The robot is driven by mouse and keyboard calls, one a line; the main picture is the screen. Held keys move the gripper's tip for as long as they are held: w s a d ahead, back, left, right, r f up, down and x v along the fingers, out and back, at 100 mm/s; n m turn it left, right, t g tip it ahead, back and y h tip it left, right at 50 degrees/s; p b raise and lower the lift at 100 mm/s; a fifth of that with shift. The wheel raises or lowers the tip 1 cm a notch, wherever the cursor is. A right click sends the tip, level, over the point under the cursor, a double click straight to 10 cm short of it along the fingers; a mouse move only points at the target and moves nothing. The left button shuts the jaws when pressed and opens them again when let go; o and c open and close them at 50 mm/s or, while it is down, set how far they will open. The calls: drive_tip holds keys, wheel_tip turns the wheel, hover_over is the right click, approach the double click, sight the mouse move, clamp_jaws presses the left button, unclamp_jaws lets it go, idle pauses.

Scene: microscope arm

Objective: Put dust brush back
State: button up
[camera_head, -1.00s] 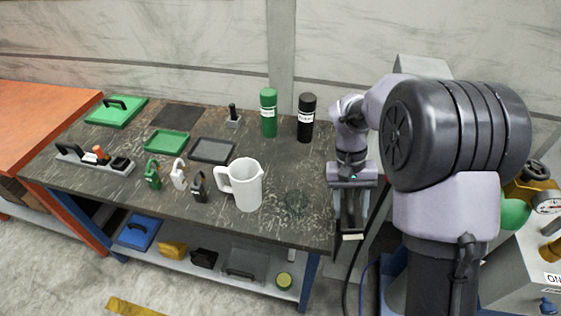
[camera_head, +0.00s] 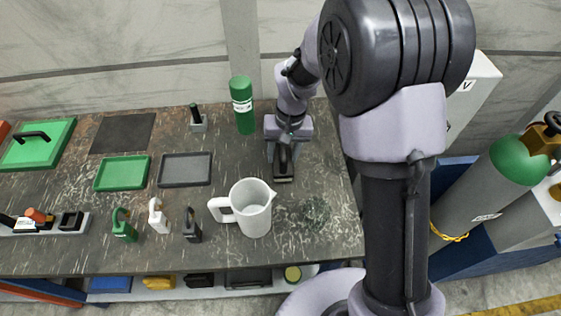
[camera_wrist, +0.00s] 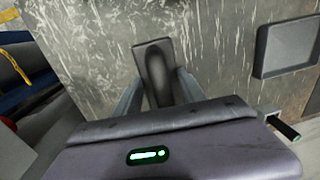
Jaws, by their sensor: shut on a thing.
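The dust brush (camera_head: 283,166) is a dark block with a black handle and a pale strip along its front edge. My gripper (camera_head: 284,150) is shut on it over the right part of the workbench. In the wrist view the brush (camera_wrist: 153,55) shows its handle between the two fingers of my gripper (camera_wrist: 157,92). I cannot tell whether the brush touches the bench top. A grey rack (camera_head: 82,224) at the left front holds an orange-topped item and dark pieces.
A white pitcher (camera_head: 252,212) stands in front of the gripper, slightly left. A green bottle (camera_head: 243,108) stands behind left. A grey tray (camera_head: 185,169), a green tray (camera_head: 122,173), several padlocks (camera_head: 158,216) and a small black-handled holder (camera_head: 198,118) lie left. A dark mat (camera_head: 122,133) is bare.

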wheel_tip(320, 180, down, 2)
drive_tip(key=shift+f+b, duration=0.25)
drive_tip(key=shift+b, duration=0.05)
drive_tip(key=shift+c, duration=0.7)
drive_tip(key=shift+r, duration=0.1)
drive_tip(key=o, duration=1.4)
drive_tip(key=shift+o, duration=0.2)
drive_tip(key=shift+a, duration=0.1)
